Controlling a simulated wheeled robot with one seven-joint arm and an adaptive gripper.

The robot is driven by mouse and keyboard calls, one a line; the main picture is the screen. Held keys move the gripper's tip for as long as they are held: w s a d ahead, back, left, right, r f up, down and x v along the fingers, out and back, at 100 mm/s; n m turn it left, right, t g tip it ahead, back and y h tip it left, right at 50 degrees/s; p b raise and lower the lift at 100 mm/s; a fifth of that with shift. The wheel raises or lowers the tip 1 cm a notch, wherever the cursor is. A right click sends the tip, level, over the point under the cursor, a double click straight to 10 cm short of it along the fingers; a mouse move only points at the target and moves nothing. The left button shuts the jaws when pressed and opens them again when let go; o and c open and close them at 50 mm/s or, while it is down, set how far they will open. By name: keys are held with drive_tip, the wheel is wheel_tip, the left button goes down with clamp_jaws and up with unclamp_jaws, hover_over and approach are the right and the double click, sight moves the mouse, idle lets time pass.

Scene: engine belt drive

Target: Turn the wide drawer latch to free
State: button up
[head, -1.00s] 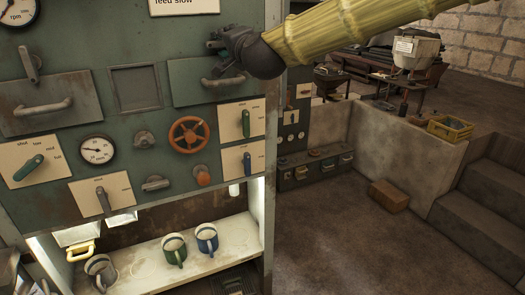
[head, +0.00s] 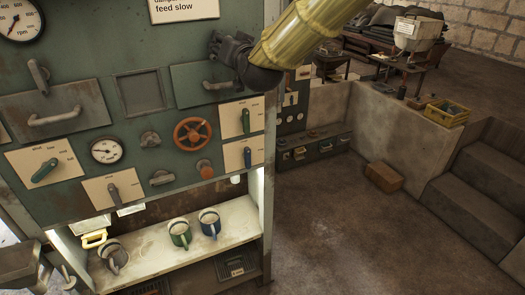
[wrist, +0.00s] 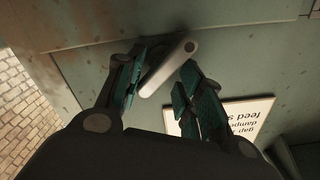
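The latch by my gripper is a pale grey lever (wrist: 169,68) with a rounded end, set slantwise on the green panel in the wrist view. My gripper (wrist: 160,84) is open, with one finger on each side of the lever; whether either finger touches it I cannot tell. In the head view my gripper (head: 230,55) is at the panel just above the right drawer (head: 194,91) and hides the latch there. That drawer looks closed. Another latch lever (head: 39,76) stands above the left drawer (head: 53,108), which also looks closed.
A sign (head: 184,9) reading "feed slow" is above; it also shows upside down in the wrist view (wrist: 235,115). Below are a red handwheel (head: 191,134), dials and switches. Several mugs (head: 180,233) stand on the lit shelf. Open floor lies to the right.

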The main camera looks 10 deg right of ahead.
drive_tip(key=s+d+n, duration=0.3)
drive_tip(key=s+n, duration=0.2)
drive_tip(key=s, duration=0.5)
drive_tip(key=d+f+m+g+h+b, duration=0.1)
drive_tip(key=d+f+g+b, duration=0.1)
drive_tip(key=f, duration=1.2)
drive_tip(key=d+f+m+g+h+b, duration=0.1)
drive_tip(key=d+f+g+b, duration=0.1)
drive_tip(key=f, duration=1.3)
drive_tip(key=shift+s+d+f, duration=0.2)
drive_tip(key=shift+d, duration=0.5)
drive_tip(key=shift+f, duration=0.1)
